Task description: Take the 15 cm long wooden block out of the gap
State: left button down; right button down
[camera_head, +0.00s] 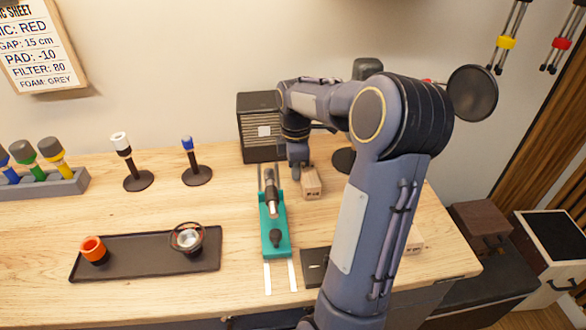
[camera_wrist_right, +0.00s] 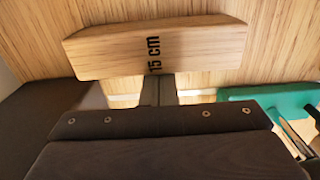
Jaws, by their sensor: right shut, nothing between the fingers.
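A wooden block (camera_head: 311,183) lies on the table just right of the teal sled (camera_head: 276,237) and in front of the black amp. In the right wrist view the block (camera_wrist_right: 155,48) shows its "15 cm" marking. It spans the upper middle, apart from the teal part (camera_wrist_right: 270,97) at right. A microphone (camera_head: 270,197) lies on the sled, pointing towards the amp. My right gripper (camera_head: 298,172) is shut and empty, close by the block's far left end; I cannot tell whether they touch. My left gripper is out of view.
The black amp (camera_head: 260,125) stands at the back. My right arm hides part of the table's right side.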

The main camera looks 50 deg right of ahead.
notch_tip(320, 180, up, 8)
jog(key=shift+p, duration=0.35)
jog(key=shift+f, duration=0.1)
